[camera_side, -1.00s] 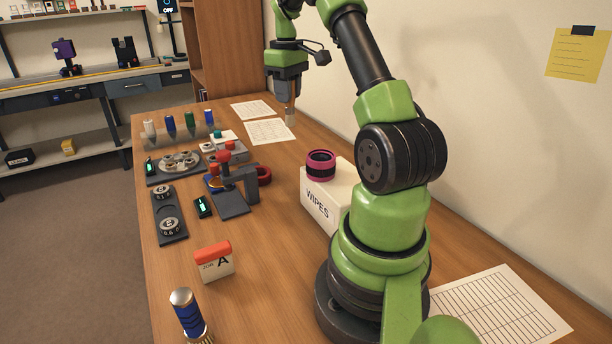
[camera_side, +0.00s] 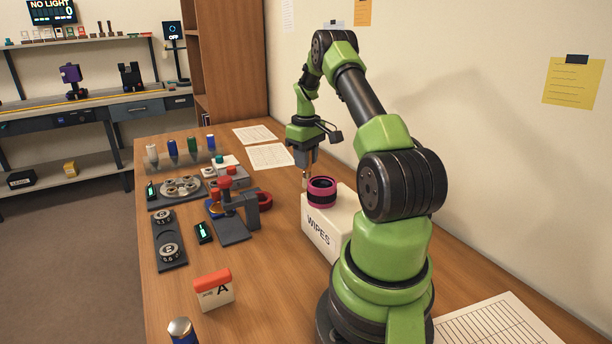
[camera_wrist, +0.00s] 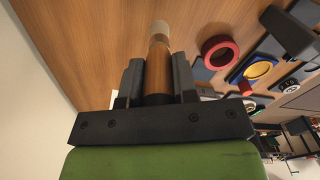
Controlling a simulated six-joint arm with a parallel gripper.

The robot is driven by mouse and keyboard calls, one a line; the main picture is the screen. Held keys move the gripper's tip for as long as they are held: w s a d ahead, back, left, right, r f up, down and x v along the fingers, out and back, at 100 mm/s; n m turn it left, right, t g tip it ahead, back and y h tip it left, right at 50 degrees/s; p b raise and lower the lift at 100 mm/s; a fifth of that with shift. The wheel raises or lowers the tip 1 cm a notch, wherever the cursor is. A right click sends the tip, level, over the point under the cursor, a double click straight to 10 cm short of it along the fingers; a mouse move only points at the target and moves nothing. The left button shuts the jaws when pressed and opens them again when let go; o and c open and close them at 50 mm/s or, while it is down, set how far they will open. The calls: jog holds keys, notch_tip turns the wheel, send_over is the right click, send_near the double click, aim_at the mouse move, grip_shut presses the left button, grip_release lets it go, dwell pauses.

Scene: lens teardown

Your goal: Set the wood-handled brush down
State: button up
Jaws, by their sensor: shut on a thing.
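My gripper (camera_side: 304,168) is shut on the wood-handled brush (camera_wrist: 158,68). In the wrist view the brown handle sits between the two dark fingers and the pale bristle tip points away from the wrist. In the side view only a short piece of the brush (camera_side: 305,182) shows below the fingers, beside the back left corner of the wipes box. The brush looks about upright there. I cannot tell whether its tip touches the table.
The white wipes box (camera_side: 320,235) with a pink-and-black ring (camera_side: 321,191) on top stands close in front of my gripper. A red ring (camera_side: 264,201) and a small press (camera_side: 232,205) stand to the left. Paper sheets (camera_side: 270,156) lie behind.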

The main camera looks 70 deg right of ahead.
aim_at(306, 172)
jog(key=shift+f, duration=2)
jog(key=shift+f, duration=0.1)
jog(key=o, duration=0.9)
